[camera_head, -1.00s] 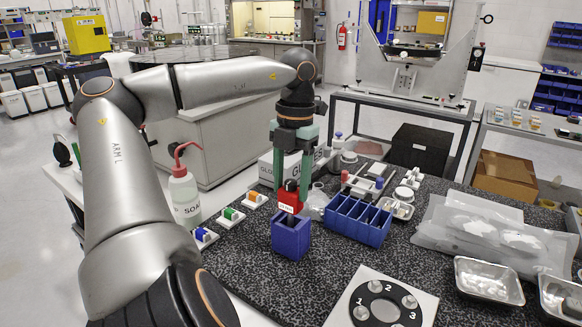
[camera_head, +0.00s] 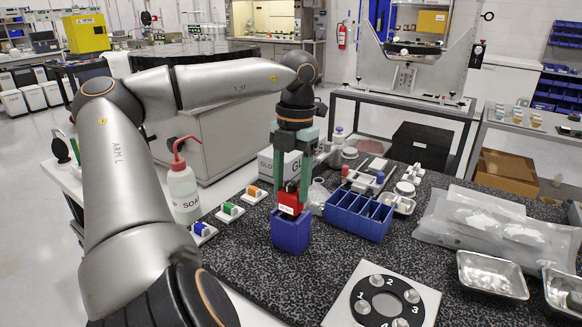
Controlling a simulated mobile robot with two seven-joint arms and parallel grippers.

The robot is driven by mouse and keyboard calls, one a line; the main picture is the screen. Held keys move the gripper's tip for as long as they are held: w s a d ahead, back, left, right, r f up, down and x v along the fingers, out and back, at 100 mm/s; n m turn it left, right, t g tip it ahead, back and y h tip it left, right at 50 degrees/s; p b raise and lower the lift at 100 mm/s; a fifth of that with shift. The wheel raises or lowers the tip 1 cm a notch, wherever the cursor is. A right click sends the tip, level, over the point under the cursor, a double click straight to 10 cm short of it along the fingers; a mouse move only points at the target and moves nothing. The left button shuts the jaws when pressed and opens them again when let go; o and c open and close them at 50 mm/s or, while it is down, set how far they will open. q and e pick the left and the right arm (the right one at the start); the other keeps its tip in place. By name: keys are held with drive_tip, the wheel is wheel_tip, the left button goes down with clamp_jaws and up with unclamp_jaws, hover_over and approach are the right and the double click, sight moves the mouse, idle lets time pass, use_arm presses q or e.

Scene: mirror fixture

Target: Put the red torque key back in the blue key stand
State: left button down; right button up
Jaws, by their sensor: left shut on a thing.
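The red torque key (camera_head: 289,204) is upright, with a small white label on its front. It sits at the top of the small blue key stand (camera_head: 290,236), and its lower shaft is hidden inside the stand. My left gripper (camera_head: 290,188) points straight down from above, with its green fingers shut on the red key. My right gripper is not in view.
A blue divided bin (camera_head: 358,218) stands just right of the stand. Small coloured blocks on white bases (camera_head: 229,211) and a soap bottle (camera_head: 183,188) are to the left. A numbered plate (camera_head: 382,297) lies in front, with metal trays (camera_head: 492,274) at the right.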

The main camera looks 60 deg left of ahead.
use_arm(q)
drive_tip(key=shift+f+b, duration=0.35)
drive_tip(key=shift+f, duration=0.1)
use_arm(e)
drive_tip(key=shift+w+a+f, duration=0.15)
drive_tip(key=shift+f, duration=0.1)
use_arm(q)
drive_tip(key=shift+c, duration=0.6)
unclamp_jaws()
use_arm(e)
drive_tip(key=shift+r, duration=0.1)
use_arm(q)
wheel_tip(320, 180, up, 12)
drive_tip(key=w+p, duration=0.1)
drive_tip(key=p, duration=0.1)
drive_tip(key=shift+a+r+p, duration=0.2)
drive_tip(key=shift+a+p, duration=0.05)
drive_tip(key=shift+p, duration=0.15)
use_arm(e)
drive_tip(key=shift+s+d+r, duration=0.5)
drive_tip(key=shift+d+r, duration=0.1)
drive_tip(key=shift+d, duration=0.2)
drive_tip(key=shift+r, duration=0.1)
